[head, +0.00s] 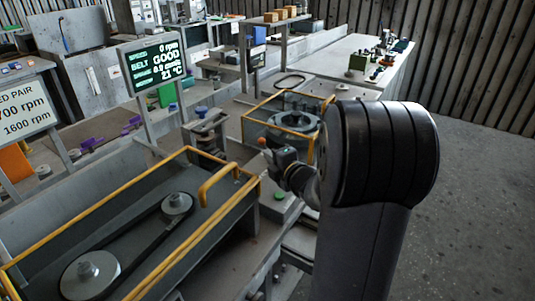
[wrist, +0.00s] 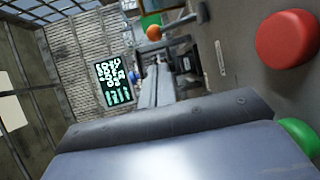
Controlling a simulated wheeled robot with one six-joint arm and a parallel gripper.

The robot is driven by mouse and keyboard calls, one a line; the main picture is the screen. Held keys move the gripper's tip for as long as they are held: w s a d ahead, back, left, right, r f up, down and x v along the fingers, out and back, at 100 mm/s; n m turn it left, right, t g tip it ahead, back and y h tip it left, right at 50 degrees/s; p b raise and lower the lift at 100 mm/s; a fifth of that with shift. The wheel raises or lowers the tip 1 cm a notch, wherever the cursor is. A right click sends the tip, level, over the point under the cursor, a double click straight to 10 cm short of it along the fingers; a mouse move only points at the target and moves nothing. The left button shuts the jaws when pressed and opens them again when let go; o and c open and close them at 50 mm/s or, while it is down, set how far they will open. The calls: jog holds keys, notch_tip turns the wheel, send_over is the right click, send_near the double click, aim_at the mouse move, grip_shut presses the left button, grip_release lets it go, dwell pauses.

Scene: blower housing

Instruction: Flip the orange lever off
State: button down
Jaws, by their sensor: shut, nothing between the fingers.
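The orange lever shows as a small round orange knob (head: 262,141) just beyond the tip of my gripper (head: 270,154) in the head view. The knob also shows near the top of the wrist view (wrist: 153,32). Its stem and the way it tilts are hard to make out. My gripper is shut and empty, close to the knob. I cannot tell whether they touch. In the wrist view my gripper's fingers (wrist: 160,70) point up toward the knob, which appears slightly left of their tips.
A red button (wrist: 287,38) and a green button (wrist: 301,137) lie at the right of the wrist view. The green button (head: 280,195) sits below my gripper. A yellow-railed belt housing (head: 213,183) stands left, and a display (head: 155,65) behind it.

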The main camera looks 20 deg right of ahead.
jog(key=w, duration=0.2)
jog(key=w+f, duration=0.1)
jog(key=w, duration=0.2)
jog(key=w+a+p, duration=0.1)
jog(key=w, duration=0.2)
jog(key=shift+f, duration=0.15)
jog(key=shift+s+d+f+b, duration=0.1)
jog(key=shift+b, duration=0.5)
jog(key=shift+s+d+m+t+y+b, duration=0.15)
jog(key=shift+s+m+t+y+b, duration=0.15)
jog(key=shift+t+b, duration=0.55)
